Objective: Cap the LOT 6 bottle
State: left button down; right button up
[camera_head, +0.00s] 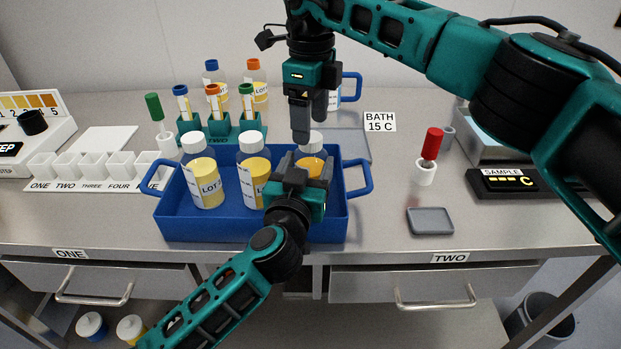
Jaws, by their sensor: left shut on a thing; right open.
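A blue two-handled tray (205,228) holds three bottles with yellow contents. The left bottle (207,185) and the middle bottle (252,180) have white caps and LOT labels; their numbers are hard to read. My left gripper (308,172) is shut on the right bottle (314,158) in the tray. That bottle's label is hidden by the gripper. A white cap (317,141) shows at the top of this bottle; I cannot tell whether it is seated. My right gripper (311,125) is open, pointing down at the cap, with its fingers partly in front of it.
A teal rack (222,137) of coloured-cap tubes and more bottles stand behind the tray. A BATH 15 C sign (380,122), a red-capped tube in a white holder (426,173) and a grey dish (430,221) are to the right. White cups (93,166) stand left. The front counter edge is clear.

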notch_tip(320, 180, up, 9)
dwell(0.4)
pick_arm(q)
jog(key=shift+c, duration=0.3)
grip_release()
jog(key=v, duration=1.3)
